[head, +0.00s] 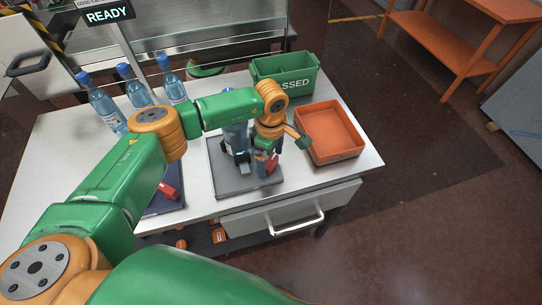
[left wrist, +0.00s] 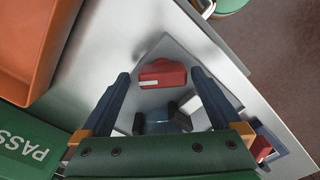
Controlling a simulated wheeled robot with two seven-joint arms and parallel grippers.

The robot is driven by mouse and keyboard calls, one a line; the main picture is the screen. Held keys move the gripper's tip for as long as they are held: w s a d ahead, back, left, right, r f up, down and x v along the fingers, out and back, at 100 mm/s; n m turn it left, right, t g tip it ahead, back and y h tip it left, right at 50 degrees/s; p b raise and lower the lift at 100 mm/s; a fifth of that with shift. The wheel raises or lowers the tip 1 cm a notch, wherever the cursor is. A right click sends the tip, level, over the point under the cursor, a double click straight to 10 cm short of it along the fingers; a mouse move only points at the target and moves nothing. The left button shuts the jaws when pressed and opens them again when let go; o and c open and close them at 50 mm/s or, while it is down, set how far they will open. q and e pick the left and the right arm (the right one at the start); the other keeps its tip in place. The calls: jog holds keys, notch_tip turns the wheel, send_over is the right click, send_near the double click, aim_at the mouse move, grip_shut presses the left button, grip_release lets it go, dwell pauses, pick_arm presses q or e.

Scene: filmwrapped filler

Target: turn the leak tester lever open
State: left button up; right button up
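The leak tester stands on a grey plate (head: 232,183) on the white table, mostly hidden behind my left arm and gripper. A red part that looks like its lever (left wrist: 162,75) shows in the left wrist view, with a pale strip on it. My left gripper (head: 266,165) is over the tester, pointing down. In the left wrist view its two dark blue fingers (left wrist: 160,75) are apart, one on either side of the red part, with gaps on both sides. A dark blue tester part (left wrist: 162,122) shows nearer the palm. My right gripper is not in view.
An orange tray (head: 331,133) and a green PASSED bin (head: 284,72) stand right of and behind the tester. Several blue-capped bottles (head: 104,108) stand at the back left. A red item (head: 168,190) lies on a dark mat (head: 165,206) to the left. A drawer handle (head: 297,222) juts out in front.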

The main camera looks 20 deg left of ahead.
pick_arm(q)
jog(key=shift+s+r, duration=0.15)
jog(key=shift+s, duration=0.05)
jog(key=c, duration=1.2)
